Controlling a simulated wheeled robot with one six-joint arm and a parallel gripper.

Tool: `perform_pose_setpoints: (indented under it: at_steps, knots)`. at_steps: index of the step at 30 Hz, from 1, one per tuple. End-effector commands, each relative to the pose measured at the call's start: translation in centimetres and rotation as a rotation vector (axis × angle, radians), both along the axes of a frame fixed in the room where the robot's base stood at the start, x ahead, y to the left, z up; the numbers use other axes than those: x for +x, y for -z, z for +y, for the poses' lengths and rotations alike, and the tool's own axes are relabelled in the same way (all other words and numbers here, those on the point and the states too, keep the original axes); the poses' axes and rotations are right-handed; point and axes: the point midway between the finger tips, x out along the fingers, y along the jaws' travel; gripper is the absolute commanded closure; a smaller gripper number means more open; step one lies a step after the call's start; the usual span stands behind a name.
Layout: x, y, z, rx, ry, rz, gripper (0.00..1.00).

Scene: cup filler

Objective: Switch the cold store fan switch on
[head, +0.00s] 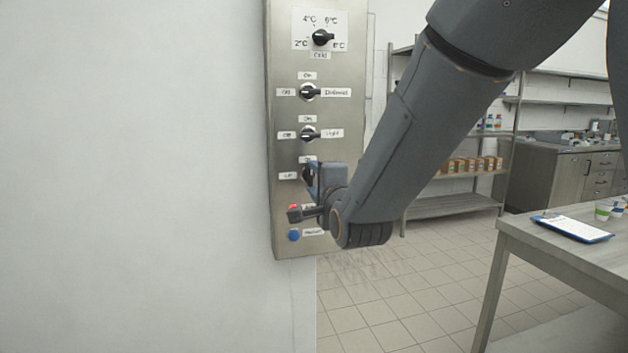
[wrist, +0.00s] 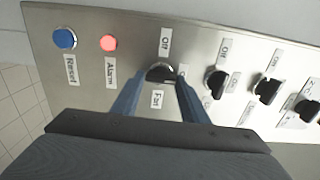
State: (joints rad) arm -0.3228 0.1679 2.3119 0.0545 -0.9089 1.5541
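The cold store fan switch (wrist: 160,73) is a black rotary knob on the steel panel (head: 285,60). In the wrist view it sits between an "Off" label and a "Fan" label, with another label partly hidden by a finger. My gripper (wrist: 160,84) has its two blue-grey fingers apart, one on each side of the knob. I cannot tell whether they touch it or exactly where its pointer is. In the head view my gripper (head: 305,192) is at the panel's lower part and hides most of the fan knob.
Beside the fan knob are a red alarm lamp (wrist: 108,43) and a blue reset button (wrist: 65,38). Above it are the light knob (head: 309,134), defrost knob (head: 309,92) and temperature dial (head: 322,37). A table (head: 520,235) stands at right; the tiled floor between is clear.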

Motion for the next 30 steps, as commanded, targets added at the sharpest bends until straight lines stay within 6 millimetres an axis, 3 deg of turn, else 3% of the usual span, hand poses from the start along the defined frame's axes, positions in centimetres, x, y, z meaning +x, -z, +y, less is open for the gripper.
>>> perform_pose_setpoints:
  at_steps: [3, 14, 24, 30]
  knots:
    - [0.0, 0.0, 0.0, -0.001, 0.0, 0.0, 0.44]
    - [-0.5, 0.0, -0.1, -0.001, -0.001, -0.001, 0.44]
    - [-5.3, 0.0, -1.5, -0.001, -0.001, -0.001, 0.44]
    - [-7.1, 0.0, -2.0, -0.001, 0.0, 0.0, 0.44]
